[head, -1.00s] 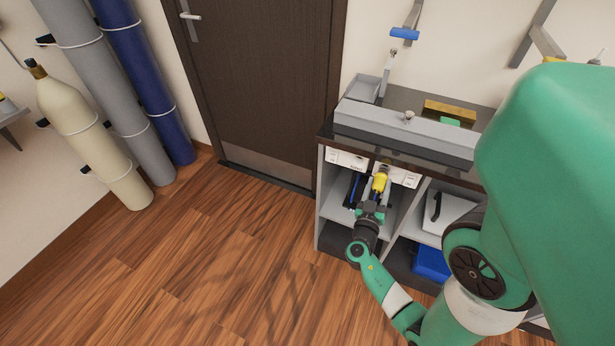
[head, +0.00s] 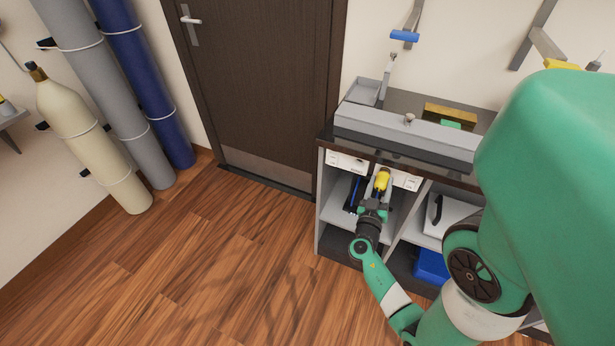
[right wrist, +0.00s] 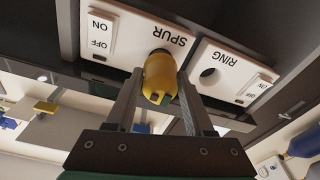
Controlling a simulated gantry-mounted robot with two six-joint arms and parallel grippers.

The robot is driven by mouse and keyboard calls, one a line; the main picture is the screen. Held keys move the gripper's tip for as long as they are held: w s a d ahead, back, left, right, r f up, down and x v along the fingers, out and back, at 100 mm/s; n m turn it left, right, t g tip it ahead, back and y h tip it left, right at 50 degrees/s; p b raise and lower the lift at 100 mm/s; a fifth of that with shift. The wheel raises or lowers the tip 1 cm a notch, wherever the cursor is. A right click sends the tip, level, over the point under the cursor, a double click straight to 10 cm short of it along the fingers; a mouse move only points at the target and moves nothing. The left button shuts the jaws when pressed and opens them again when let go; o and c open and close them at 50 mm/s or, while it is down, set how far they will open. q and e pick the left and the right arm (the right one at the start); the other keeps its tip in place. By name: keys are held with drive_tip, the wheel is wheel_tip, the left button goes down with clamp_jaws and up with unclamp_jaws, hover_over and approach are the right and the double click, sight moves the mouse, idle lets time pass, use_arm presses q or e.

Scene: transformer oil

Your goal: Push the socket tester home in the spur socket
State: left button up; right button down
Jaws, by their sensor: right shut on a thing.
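The socket tester is a yellow rounded plug body (right wrist: 160,78), also visible in the head view (head: 382,180). My right gripper (right wrist: 159,88) is shut on it, one finger on each side; in the head view the gripper (head: 380,188) reaches under the bench's front edge. The spur socket is a white plate marked SPUR (right wrist: 130,32), with an on/off switch at its left. The tester's far end is at the plate's socket opening and covers most of it. A dark part of the opening shows around that end; how deep the tester sits is hidden. My left gripper is not in view.
A white RING socket plate (right wrist: 225,72) with an open hole sits close beside the spur plate. The dark bench top (head: 400,100) overhangs both. Shelves below hold a blue bin (head: 432,264) and a white item (head: 440,213). The wooden floor (head: 220,260) is clear.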

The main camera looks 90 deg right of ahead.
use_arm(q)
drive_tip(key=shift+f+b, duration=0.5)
use_arm(e)
drive_tip(key=shift+x, duration=1.05)
drive_tip(key=shift+c, duration=1)
unclamp_jaws()
drive_tip(key=shift+s+f, duration=0.1)
